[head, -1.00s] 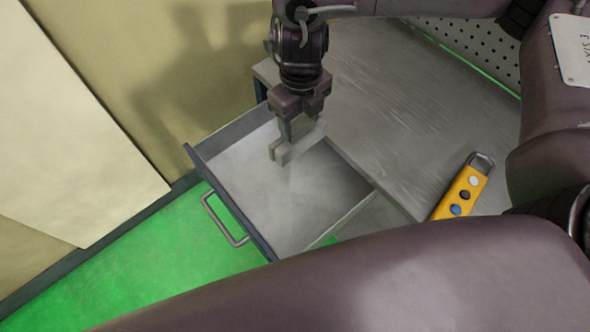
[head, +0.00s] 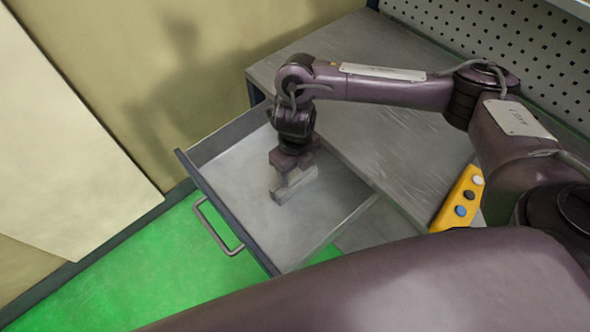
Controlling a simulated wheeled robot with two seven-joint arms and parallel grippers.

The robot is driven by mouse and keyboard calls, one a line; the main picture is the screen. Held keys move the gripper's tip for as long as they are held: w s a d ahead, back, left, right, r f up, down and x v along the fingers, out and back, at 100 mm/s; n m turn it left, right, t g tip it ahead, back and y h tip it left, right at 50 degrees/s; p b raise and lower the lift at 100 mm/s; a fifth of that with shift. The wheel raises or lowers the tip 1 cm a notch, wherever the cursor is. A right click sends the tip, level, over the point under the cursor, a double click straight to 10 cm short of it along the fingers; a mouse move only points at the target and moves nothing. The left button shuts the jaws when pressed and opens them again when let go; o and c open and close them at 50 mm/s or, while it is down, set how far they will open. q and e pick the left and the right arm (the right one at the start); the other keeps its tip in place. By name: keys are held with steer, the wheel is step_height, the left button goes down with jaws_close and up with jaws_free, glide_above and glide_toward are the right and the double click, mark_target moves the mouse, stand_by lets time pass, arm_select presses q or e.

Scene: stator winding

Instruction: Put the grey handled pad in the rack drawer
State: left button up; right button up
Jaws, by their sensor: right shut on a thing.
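The rack drawer (head: 240,235) is pulled open on the left of the grey-topped rack, with its bar handle on the outer front. My right gripper (head: 287,180) points down inside the drawer's outline. It is shut on the grey handled pad (head: 294,188), a small light grey block. The pad is low, at or close to the drawer floor; I cannot tell whether it touches. The gripper hides part of the pad. My left gripper is not in view.
A yellow control box (head: 461,200) with several round buttons is at the right of the grey worktop (head: 385,150). A perforated panel (head: 500,60) stands behind. A beige wall and pale board (head: 60,150) are at left. The drawer floor around the pad is clear.

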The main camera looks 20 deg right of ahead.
steer(key=shift+f, duration=0.15)
steer(key=shift+f, duration=0.2)
steer(key=o, duration=1.7)
steer(key=shift+r, duration=0.35)
steer(key=shift+r+p, duration=1.3)
steer(key=shift+r, duration=4.6)
